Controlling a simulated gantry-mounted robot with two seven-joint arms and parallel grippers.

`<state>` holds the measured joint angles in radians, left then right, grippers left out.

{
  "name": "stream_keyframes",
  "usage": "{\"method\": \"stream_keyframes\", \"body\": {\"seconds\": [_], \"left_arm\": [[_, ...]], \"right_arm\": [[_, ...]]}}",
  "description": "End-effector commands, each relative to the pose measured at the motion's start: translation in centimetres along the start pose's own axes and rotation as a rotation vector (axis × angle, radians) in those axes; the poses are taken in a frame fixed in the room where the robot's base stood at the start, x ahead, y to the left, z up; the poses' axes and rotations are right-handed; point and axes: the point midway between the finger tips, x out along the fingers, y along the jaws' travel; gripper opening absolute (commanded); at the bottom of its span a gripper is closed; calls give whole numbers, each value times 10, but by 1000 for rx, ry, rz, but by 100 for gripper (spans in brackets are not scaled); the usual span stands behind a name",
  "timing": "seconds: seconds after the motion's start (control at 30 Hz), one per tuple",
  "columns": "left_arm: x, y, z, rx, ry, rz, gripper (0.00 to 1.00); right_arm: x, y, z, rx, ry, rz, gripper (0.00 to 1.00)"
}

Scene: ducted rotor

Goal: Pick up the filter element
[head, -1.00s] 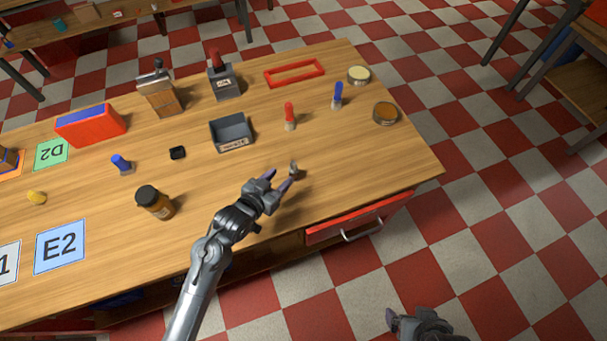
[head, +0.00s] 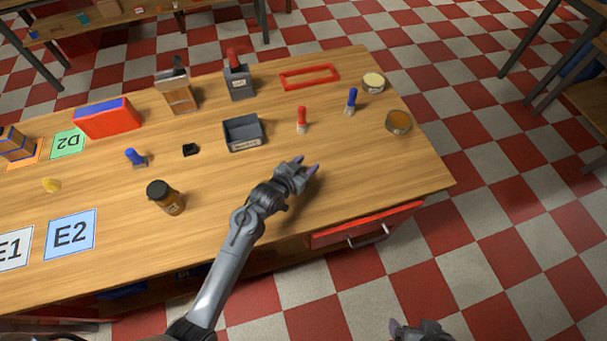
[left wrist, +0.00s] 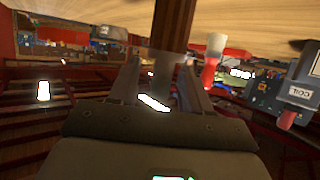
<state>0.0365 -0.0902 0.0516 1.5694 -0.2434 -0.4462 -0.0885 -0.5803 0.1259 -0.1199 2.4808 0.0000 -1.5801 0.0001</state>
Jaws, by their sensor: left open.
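My left gripper (head: 308,166) is open, low over the table near its front edge, with its fingers pointing right and away. In the left wrist view, a short grey cylinder (left wrist: 166,66), which looks like the filter element, shows between the two open fingers. I cannot tell if either finger touches it. In the head view the gripper hides it. My right gripper (head: 420,330) is only partly in view at the bottom edge, off the table, and its jaw state is unclear.
Near the left gripper stand a red-handled brush (head: 302,118), a grey bin (head: 243,133) and a brown jar (head: 166,198). A blue-handled brush (head: 351,101) and an amber tin (head: 398,122) are farther right. A red drawer (head: 366,226) is under the front edge.

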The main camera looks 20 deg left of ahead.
Motion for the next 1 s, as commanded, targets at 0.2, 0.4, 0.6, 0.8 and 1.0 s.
{"method": "stream_keyframes", "body": {"seconds": [0.2, 0.4, 0.6, 0.8, 1.0], "left_arm": [[6, 0, 0, 0, 0, -1, 48], [6, 0, 0, 0, 0, -1, 37], [6, 0, 0, 0, 0, 0, 7], [6, 0, 0, 0, 0, 0, 0], [5, 0, -1, 1, 1, 0, 0]], "right_arm": [[0, -1, 0, 3, 0, -2, 93], [0, -2, 0, 7, 0, -6, 93], [0, -2, 0, 9, 0, -7, 93], [0, -2, 0, 9, 0, -7, 93], [0, -2, 0, 7, 0, -6, 93]]}}
